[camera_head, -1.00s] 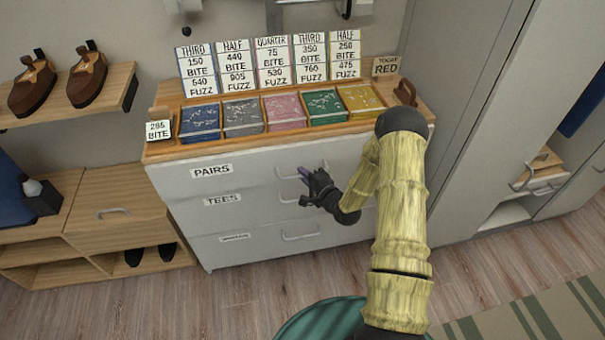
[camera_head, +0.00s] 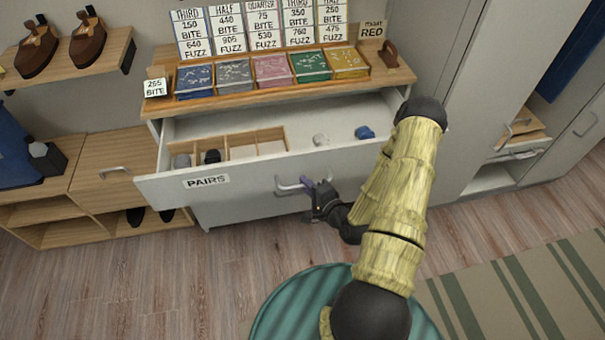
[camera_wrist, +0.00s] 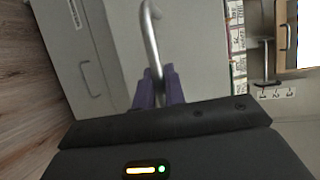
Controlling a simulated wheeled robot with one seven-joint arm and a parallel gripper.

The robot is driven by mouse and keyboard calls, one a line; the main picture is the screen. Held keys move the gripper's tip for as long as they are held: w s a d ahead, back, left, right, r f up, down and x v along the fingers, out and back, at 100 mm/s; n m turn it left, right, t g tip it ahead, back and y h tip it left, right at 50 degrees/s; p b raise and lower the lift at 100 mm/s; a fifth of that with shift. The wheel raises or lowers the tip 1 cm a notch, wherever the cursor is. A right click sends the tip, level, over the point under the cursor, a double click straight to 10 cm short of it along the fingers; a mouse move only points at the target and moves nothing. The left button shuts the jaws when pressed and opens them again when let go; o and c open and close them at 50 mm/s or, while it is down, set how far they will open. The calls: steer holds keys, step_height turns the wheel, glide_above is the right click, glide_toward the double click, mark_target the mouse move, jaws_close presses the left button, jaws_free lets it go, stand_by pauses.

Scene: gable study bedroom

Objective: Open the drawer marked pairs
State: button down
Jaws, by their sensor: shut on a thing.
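The drawer marked PAIRS (camera_head: 240,182) is the top drawer of a grey-white chest and stands pulled well out. Its label (camera_head: 206,181) is at the left of the front. Its metal handle (camera_head: 290,187) is right of the label and also shows in the wrist view (camera_wrist: 151,38). My gripper (camera_head: 312,187) is shut on the handle, with purple finger pads (camera_wrist: 158,88) on either side of the bar. Inside the drawer are a wooden divider (camera_head: 243,145), grey and black rolled items at left, a white item (camera_head: 320,140) and a blue item (camera_head: 364,132).
On top of the chest, a wooden tray (camera_head: 262,87) holds several coloured packs under price signs. A wooden cabinet (camera_head: 115,180) stands at left and a tall wardrobe (camera_head: 450,60) at right. Wood floor (camera_head: 130,290) is clear in front; a striped rug (camera_head: 520,290) lies at right.

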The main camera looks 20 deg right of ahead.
steer(key=shift+s+a, duration=0.15)
steer(key=shift+s, duration=1.05)
steer(key=c, duration=1.5)
jaws_free()
steer(key=shift+w, duration=0.1)
steer(key=p+v, duration=0.5)
steer(key=v, duration=1.2)
steer(key=shift+r, duration=0.1)
steer(key=shift+s, duration=0.2)
steer(key=shift+w+p, duration=0.1)
steer(key=shift+p, duration=0.2)
